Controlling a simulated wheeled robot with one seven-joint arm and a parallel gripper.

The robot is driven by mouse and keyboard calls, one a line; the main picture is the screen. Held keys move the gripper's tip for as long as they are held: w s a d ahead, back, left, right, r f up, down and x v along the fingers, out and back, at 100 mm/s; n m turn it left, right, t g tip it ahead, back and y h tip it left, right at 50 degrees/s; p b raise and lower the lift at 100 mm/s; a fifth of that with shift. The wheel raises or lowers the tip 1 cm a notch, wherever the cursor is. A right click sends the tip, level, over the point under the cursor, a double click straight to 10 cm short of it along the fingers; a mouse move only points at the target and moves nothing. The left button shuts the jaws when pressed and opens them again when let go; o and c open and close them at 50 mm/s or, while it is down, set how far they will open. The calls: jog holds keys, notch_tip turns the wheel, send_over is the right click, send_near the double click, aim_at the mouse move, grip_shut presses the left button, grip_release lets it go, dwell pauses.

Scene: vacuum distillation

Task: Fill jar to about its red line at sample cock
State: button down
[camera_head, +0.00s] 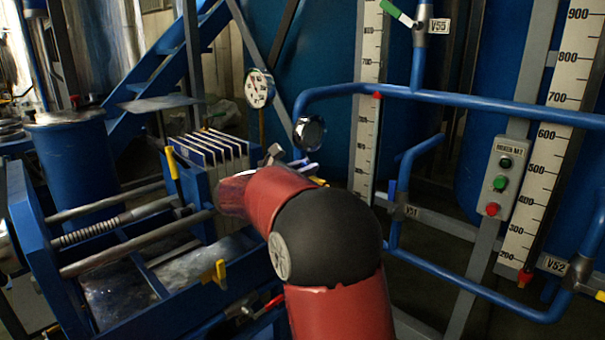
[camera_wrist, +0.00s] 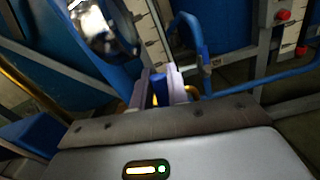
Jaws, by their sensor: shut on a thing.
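My gripper (camera_wrist: 162,76) shows in the wrist view as two pale fingers, shut on a small blue part (camera_wrist: 160,92). I cannot tell what the blue part belongs to. In the head view my gripper is mostly hidden behind my red arm. A round, shiny, glass-like disc (camera_head: 309,132) sits just above it, below a blue pipe. The disc also shows large in the wrist view (camera_wrist: 102,28), left of and beyond the fingers. I cannot make out a jar with a red line, or a sample cock, for certain.
A round gauge (camera_head: 259,88) stands behind the filter press frame (camera_head: 95,255) at left. Blue pipes (camera_head: 450,97) cross at right, with valve tags V51 (camera_head: 412,211), V52 (camera_head: 553,265) and V55 (camera_head: 439,26). A button box (camera_head: 503,177) and scales stand by the tanks.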

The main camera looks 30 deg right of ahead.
jog(key=s+m+b, duration=0.1)
jog(key=m+b, duration=0.1)
jog(key=b, duration=0.1)
jog(key=s+f+m+b, duration=0.1)
jog(key=m+b, duration=0.1)
jog(key=b, duration=0.1)
jog(key=s+d+f+m+b, duration=0.1)
jog(key=m+b, duration=0.2)
jog(key=shift+s, duration=0.1)
jog(key=shift+d+r+b, duration=0.1)
jog(key=shift+b, duration=0.3)
jog(key=c, duration=1.4)
grip_release()
jog(key=shift+o, duration=0.2)
jog(key=v, duration=0.8)
